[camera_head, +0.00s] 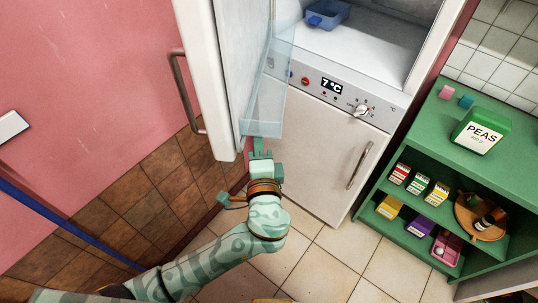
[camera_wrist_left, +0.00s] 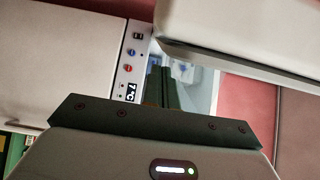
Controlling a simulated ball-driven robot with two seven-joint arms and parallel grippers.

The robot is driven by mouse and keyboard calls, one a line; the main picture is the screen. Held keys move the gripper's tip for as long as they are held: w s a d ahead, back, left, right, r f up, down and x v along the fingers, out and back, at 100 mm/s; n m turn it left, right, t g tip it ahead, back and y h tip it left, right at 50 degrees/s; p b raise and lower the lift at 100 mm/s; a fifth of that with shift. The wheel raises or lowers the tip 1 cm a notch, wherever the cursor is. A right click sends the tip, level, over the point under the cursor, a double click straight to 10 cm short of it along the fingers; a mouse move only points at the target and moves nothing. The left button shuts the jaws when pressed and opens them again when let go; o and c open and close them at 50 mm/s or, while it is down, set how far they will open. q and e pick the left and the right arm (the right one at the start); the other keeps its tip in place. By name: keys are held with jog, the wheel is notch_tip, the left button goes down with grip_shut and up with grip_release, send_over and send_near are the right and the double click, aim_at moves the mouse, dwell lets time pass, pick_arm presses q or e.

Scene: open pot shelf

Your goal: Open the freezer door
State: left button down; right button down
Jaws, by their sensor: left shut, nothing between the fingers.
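The white fridge-freezer has an upper door (camera_head: 232,80) that stands open to the left, with a grey handle (camera_head: 187,95) on its outer face. The lower door (camera_head: 325,145) is closed, with a metal handle (camera_head: 360,165) near its right edge. My left gripper (camera_head: 257,145) is shut and empty, just below the clear door shelf (camera_head: 265,105) at the bottom of the open upper door. In the left wrist view the fingers (camera_wrist_left: 161,88) are together, between the control panel (camera_wrist_left: 130,72) and the upper door (camera_wrist_left: 235,40). My right gripper is not in view.
The control panel (camera_head: 335,87) reads 7 °C. A blue container (camera_head: 330,14) sits in the open upper compartment. A green shelf (camera_head: 425,155) with a PEAS box (camera_head: 482,133) and small packets stands at the right. Tiled floor (camera_head: 320,262) is clear before the lower door.

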pick_arm(q)
jog(key=shift+a+r, duration=0.1)
jog(key=shift+a, duration=0.85)
jog(key=w+a+m+h+b, duration=0.1)
jog(key=w+a+h+b, duration=0.1)
jog(key=a, duration=1.1)
jog(key=w+a+m+h+b, duration=0.2)
jog(key=w+a+h+b, duration=0.1)
jog(key=a, duration=1)
jog(key=shift+w, duration=0.9)
